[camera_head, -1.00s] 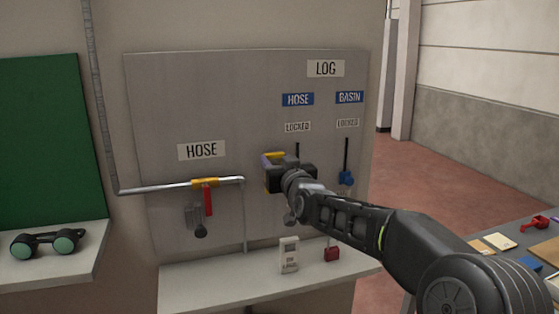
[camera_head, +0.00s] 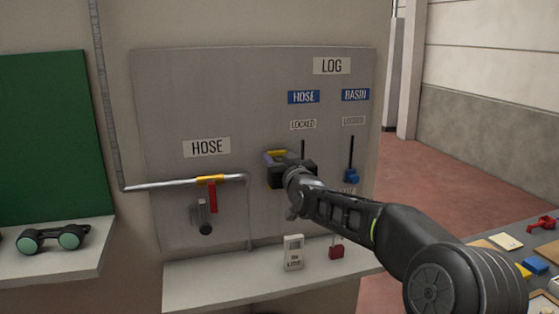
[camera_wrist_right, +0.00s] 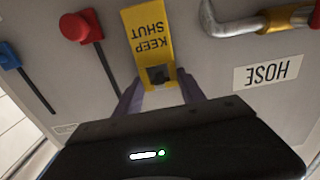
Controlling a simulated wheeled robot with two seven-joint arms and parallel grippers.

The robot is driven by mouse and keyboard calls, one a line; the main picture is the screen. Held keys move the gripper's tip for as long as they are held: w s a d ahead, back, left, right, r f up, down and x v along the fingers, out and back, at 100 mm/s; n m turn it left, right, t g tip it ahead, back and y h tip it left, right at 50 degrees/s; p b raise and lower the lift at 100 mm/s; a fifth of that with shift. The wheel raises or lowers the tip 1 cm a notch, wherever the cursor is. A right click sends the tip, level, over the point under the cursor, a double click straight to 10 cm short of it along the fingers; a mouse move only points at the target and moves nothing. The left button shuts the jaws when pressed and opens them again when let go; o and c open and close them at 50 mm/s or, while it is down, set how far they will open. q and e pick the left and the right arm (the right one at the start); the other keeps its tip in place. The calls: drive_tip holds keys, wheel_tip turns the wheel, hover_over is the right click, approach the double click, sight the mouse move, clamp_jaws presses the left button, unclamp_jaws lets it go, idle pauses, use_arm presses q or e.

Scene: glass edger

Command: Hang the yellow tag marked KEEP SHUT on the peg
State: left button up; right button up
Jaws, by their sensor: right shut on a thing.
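The yellow tag (camera_wrist_right: 150,42) marked KEEP SHUT reads upside down in the right wrist view. My right gripper (camera_wrist_right: 160,88) is shut on its end, near a dark square patch; I cannot tell whether this is a hole or something behind it. In the head view my right gripper (camera_head: 284,170) is in front of the grey panel (camera_head: 165,90), right of the HOSE pipe, with a strip of the tag (camera_head: 277,153) showing. I cannot make out the peg; the gripper covers part of the panel. My left gripper is not in view.
The pipe (camera_head: 155,185) with its red handle (camera_head: 213,197) is left of my gripper. The blue knob (camera_head: 351,176) is to its right; a red knob (camera_wrist_right: 80,26) shows in the wrist view. A white box (camera_head: 293,253) and red padlock (camera_head: 336,251) are on the shelf below.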

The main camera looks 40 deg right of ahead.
drive_tip(key=o, duration=1.4)
drive_tip(key=shift+s, duration=0.1)
drive_tip(key=b+v, duration=0.3)
drive_tip(key=v, duration=0.4)
drive_tip(key=shift+s+a, duration=0.15)
drive_tip(key=shift+s, duration=0.15)
